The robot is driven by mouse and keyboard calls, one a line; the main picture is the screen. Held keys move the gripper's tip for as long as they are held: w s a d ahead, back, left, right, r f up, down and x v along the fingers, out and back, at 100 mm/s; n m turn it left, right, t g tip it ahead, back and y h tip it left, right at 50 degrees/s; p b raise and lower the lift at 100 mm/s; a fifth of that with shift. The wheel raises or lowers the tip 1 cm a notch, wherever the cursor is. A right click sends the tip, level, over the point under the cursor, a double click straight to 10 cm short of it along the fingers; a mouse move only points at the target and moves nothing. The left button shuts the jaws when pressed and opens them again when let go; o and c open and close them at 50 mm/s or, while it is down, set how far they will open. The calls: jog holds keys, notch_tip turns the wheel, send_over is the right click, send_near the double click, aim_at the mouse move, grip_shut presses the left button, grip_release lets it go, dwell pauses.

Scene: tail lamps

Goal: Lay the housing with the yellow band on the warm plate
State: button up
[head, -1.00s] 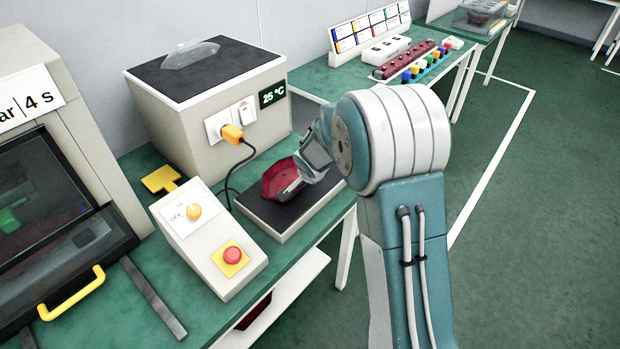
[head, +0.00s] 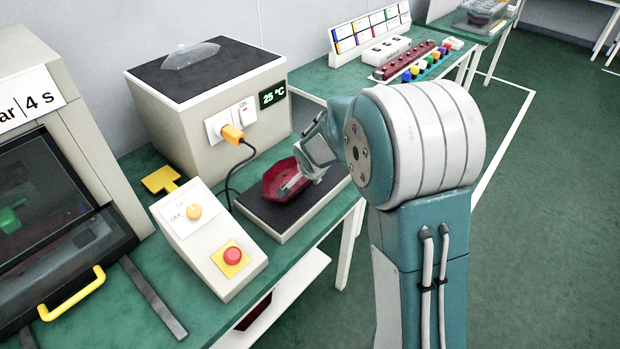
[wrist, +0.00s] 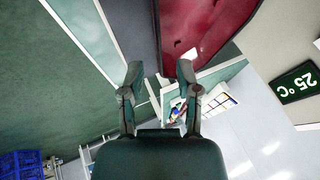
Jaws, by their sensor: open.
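A dark red housing (head: 274,181) lies on the flat dark-topped plate (head: 247,221) at the front of the bench. It also shows at the top of the wrist view (wrist: 205,22). No yellow band is visible on it from here. My gripper (head: 290,186) is at the housing's right side in the head view. In the wrist view my gripper's fingers (wrist: 161,74) are apart with nothing between them. I cannot tell whether a finger touches the housing. A grey box (head: 210,115) reading 25 °C stands behind the plate, with a clear lens (head: 190,54) on its dark top.
A control box (head: 208,240) with a yellow knob and red button stands left of the plate. An orange plug and cable hang from the grey box. A machine with a yellow handle (head: 72,293) is at far left. Another dark red part (head: 254,311) lies on the lower shelf.

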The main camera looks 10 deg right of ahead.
jog(key=s+d+r+n, duration=0.1)
jog(key=s+r+n, duration=0.4)
jog(key=s+r, duration=1.05)
jog(key=s+r+n+y, duration=0.1)
jog(key=s+n, duration=0.5)
jog(key=s, duration=1.1)
jog(key=shift+a+r+g, duration=0.35)
jog(key=shift+g, duration=0.05)
